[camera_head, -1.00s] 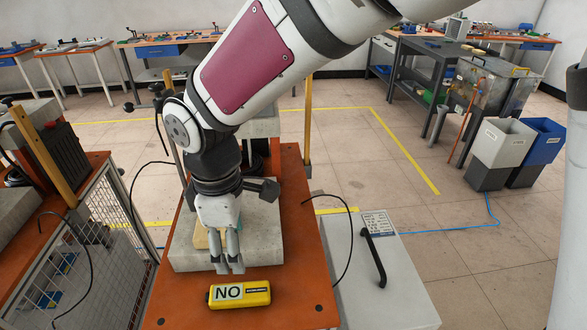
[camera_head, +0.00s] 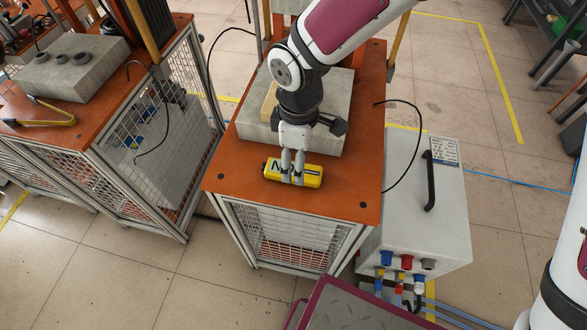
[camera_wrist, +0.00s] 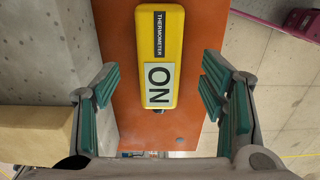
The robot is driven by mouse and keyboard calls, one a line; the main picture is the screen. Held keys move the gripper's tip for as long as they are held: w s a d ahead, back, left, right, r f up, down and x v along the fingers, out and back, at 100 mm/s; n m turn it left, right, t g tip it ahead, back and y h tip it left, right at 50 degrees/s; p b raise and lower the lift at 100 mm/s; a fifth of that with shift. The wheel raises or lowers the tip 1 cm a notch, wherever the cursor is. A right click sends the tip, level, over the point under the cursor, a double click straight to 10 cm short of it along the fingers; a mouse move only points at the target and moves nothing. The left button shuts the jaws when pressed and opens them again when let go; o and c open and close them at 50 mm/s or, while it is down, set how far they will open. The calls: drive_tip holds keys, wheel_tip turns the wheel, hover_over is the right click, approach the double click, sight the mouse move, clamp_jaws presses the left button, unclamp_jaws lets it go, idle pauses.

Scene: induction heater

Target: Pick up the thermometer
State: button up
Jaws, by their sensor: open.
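The thermometer (camera_head: 311,177) is a yellow box lying flat on the orange tabletop (camera_head: 345,205) near its front edge. In the wrist view the thermometer (camera_wrist: 172,45) shows a "THERMOMETER" label and a white panel that reads "ON" from this side. My gripper (camera_head: 292,181) points down over it in the head view and hides part of its panel. In the wrist view my gripper (camera_wrist: 161,70) is open, with one green-padded finger on each side of the thermometer and a gap on both sides. Its exact height above the box is hard to tell.
A grey concrete block (camera_head: 330,105) stands right behind the thermometer, with a wooden piece (camera_head: 269,102) on it. A grey control box (camera_head: 440,215) with a black handle and plugs stands at the right. A black cable (camera_head: 415,135) curves over the table's right edge.

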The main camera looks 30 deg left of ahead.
drive_tip(key=shift+w+d+f, duration=0.1)
drive_tip(key=shift+f, duration=1.75)
drive_tip(key=c, duration=1.3)
drive_tip(key=shift+c, duration=0.2)
drive_tip(key=shift+r, duration=0.15)
